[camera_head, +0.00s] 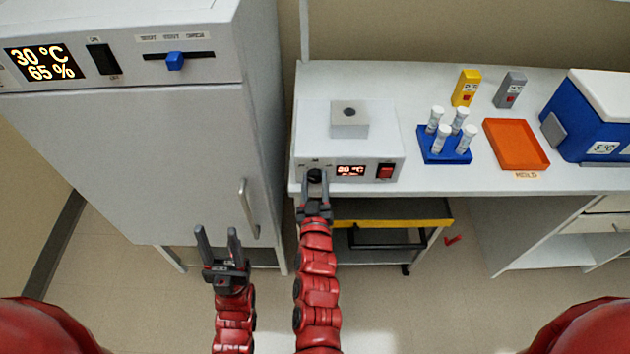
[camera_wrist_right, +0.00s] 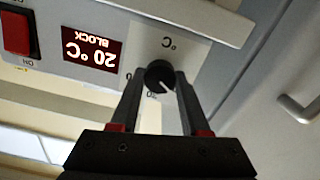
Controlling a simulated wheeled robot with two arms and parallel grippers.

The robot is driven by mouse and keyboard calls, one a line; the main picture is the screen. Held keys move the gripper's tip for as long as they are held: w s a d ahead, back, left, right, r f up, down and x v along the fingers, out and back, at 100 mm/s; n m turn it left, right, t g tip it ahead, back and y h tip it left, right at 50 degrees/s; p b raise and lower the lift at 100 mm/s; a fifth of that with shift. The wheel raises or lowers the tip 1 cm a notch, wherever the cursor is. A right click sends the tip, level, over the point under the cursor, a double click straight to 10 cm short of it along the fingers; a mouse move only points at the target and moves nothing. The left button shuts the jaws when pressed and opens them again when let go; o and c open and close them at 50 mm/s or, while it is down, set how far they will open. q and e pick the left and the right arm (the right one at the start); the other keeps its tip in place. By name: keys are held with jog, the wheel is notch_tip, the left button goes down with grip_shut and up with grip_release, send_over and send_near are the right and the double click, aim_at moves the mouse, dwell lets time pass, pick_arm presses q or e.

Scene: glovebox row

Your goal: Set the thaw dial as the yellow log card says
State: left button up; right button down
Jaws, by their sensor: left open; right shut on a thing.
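The black dial (camera_head: 314,176) is on the front of a white block heater (camera_head: 375,150); it also shows in the right wrist view (camera_wrist_right: 160,76) with a white pointer line. My right gripper (camera_head: 314,192) is shut on the dial, one finger on each side of it. The heater's display (camera_wrist_right: 91,49) is upside down in the right wrist view and seems to read 20 °C, BLOCK. My left gripper (camera_head: 218,238) is open and empty in front of the cabinet. I cannot make out a yellow log card; a small yellow unit (camera_head: 468,82) has a label too small to read.
A tall cabinet (camera_head: 140,140) with a 30 °C, 65 % display stands left. On the bench are a grey unit (camera_head: 512,84), a blue tube rack (camera_head: 430,152), an orange tray (camera_head: 490,128) and a blue cool box (camera_head: 570,115). A yellow-edged cart (camera_head: 390,223) stands below.

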jog(key=m+b, duration=0.3)
jog(key=m, duration=0.3)
jog(key=shift+f, duration=0.15)
jog(key=m+b, duration=0.2)
jog(key=m, duration=0.3)
jog(key=shift+d+b, duration=0.1)
jog(key=shift+b, duration=0.3)
jog(key=shift+c, duration=1.9)
grip_release()
jog(key=shift+s, duration=0.1)
